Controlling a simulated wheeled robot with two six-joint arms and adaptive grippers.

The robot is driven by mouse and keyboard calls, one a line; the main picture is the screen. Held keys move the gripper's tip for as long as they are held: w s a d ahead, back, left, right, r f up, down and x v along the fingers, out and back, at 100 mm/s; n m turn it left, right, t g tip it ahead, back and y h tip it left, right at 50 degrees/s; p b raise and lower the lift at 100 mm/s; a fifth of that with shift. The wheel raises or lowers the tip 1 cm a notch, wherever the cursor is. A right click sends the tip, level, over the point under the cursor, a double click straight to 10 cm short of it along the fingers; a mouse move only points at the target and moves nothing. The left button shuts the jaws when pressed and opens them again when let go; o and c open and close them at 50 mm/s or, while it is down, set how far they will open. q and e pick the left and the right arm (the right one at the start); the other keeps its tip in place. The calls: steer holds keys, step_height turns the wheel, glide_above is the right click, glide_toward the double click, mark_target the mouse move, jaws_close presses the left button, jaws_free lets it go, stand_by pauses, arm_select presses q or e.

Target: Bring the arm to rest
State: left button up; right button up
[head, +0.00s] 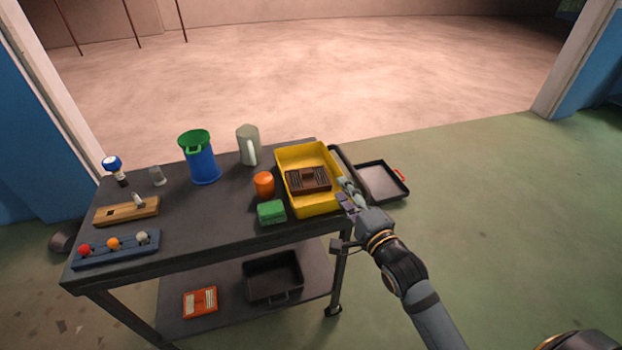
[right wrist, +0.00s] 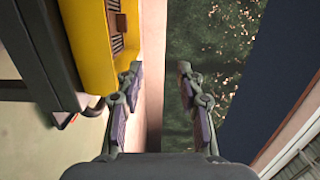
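My right arm comes in from the lower right in the head view. Its gripper (head: 346,190) is beside the right rim of a yellow bin (head: 325,208) on the dark cart. In the right wrist view the two fingers of this gripper (right wrist: 158,78) stand well apart with nothing between them. The yellow bin (right wrist: 88,40) is close by the left finger there; I cannot tell whether they touch. A brown slatted block (head: 308,180) lies in the bin. My left gripper is not in view.
The cart top (head: 225,215) also holds an orange jar (head: 264,184), a green block (head: 271,212), a grey pitcher (head: 247,146) and a blue bin (head: 202,165). A dark tray (head: 381,182) with a red handle is right of the cart. Open green floor (head: 500,220) lies to the right.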

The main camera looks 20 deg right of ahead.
steer(key=s+d+f+n+g+h, duration=0.3)
steer(key=s+f+n+g, duration=1.1)
steer(key=s+f+n, duration=0.4)
steer(key=s+d+f+g+p, duration=0.1)
steer(key=s+f+p, duration=0.2)
steer(key=f, duration=0.9)
steer(key=s+d+f+g+p, duration=0.1)
steer(key=s+d+f+p, duration=0.15)
steer(key=f, duration=0.95)
steer(key=s+f+p, duration=0.2)
steer(key=s+f, duration=0.3)
steer(key=s, duration=0.3)
steer(key=s+f+m+p, duration=0.1)
steer(key=s+f+p, duration=0.1)
steer(key=s+f, duration=0.3)
steer(key=s, duration=0.4)
steer(key=shift+g, duration=0.3)
steer(key=shift+f, duration=0.1)
